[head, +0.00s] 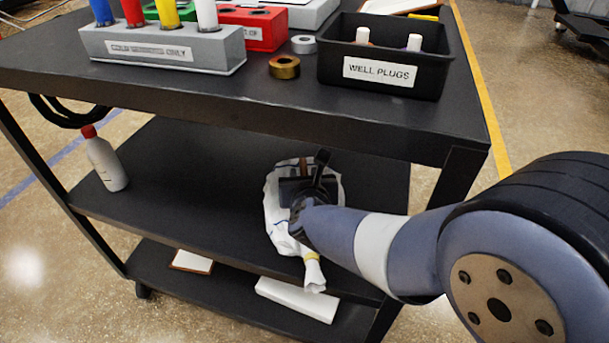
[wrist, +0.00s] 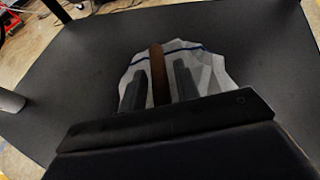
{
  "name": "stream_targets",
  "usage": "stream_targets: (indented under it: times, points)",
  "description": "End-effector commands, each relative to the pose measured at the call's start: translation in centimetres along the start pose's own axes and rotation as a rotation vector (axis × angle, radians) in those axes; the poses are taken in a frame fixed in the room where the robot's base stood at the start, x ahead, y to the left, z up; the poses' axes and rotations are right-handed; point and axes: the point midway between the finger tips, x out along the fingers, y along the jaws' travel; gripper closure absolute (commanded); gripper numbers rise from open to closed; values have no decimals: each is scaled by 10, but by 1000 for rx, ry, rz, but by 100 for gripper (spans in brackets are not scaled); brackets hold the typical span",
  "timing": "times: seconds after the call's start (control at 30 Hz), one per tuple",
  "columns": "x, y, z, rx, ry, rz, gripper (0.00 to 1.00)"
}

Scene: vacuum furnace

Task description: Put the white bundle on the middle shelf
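The white bundle (head: 279,226) is at the middle shelf (head: 205,190) of a black cart, near its front edge. Its yellow-tied neck (head: 312,257) sticks out past that edge. My gripper (head: 303,180) is at the bundle and covers part of it. In the wrist view the bundle (wrist: 209,68) has a dark blue line and lies beyond my gripper (wrist: 158,88). The two fingers are apart, with an upright brown strip (wrist: 157,72) between them and narrow gaps on both sides. I cannot tell whether the bundle's underside rests fully on the shelf.
A white bottle with a red cap (head: 107,163) stands at the shelf's left end. The top deck overhangs, carrying a black well plugs bin (head: 385,73) and a grey block (head: 165,50). The lower shelf holds a white slab (head: 297,299). The middle shelf between bottle and bundle is clear.

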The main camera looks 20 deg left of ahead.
Motion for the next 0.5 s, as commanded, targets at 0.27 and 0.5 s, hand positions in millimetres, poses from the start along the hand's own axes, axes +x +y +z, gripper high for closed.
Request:
stream_targets:
  times: [0.27,0.5]
  points:
    - [0,0,0,0,0,0,62]
    - [-12,1,4,0,0,2,62]
